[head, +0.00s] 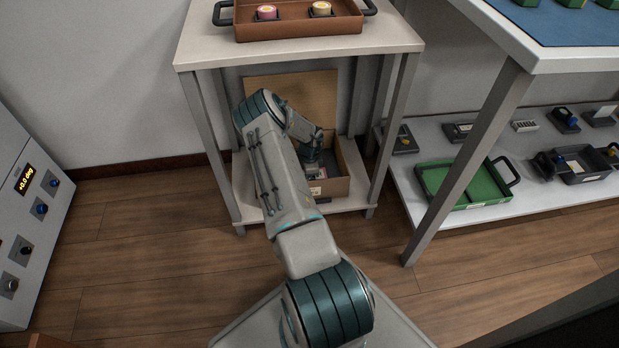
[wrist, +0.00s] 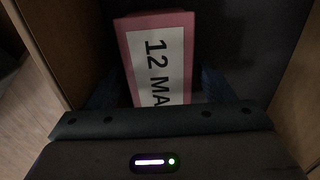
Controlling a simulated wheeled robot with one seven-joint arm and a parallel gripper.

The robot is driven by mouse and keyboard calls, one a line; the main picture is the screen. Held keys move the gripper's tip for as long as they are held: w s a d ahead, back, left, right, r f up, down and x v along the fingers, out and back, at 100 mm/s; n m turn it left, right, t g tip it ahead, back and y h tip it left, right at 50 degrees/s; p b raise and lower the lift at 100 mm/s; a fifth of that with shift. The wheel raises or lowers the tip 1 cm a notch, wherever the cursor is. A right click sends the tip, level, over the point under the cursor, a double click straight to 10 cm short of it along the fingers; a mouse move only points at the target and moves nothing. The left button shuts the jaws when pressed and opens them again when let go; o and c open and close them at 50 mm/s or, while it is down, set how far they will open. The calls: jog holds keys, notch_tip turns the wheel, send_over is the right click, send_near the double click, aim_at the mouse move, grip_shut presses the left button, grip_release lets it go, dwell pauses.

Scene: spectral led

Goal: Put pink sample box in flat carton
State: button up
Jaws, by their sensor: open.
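The pink sample box (wrist: 124,48) has a white label reading "12 MA" and lies on a dark floor between cardboard walls in the wrist view. The open carton (head: 331,188) stands on the low shelf of the small table in the head view, with a brown cardboard flap (head: 290,90) upright behind it. My gripper (wrist: 160,88) is open, its dark fingers on either side of the box's near part; contact with the box cannot be told. In the head view my arm reaches down into the carton and mostly hides the box.
A brown tray (head: 300,28) with a pink and a cream round item stands on the tabletop (head: 200,42) above the carton. Table legs (head: 222,150) flank the shelf. At right, a low shelf holds a green tray (head: 462,190) and small devices.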

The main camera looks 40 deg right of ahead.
notch_tip(320, 180, up, 6)
jog(key=shift+f+p, duration=0.1)
jog(key=shift+p, duration=0.8)
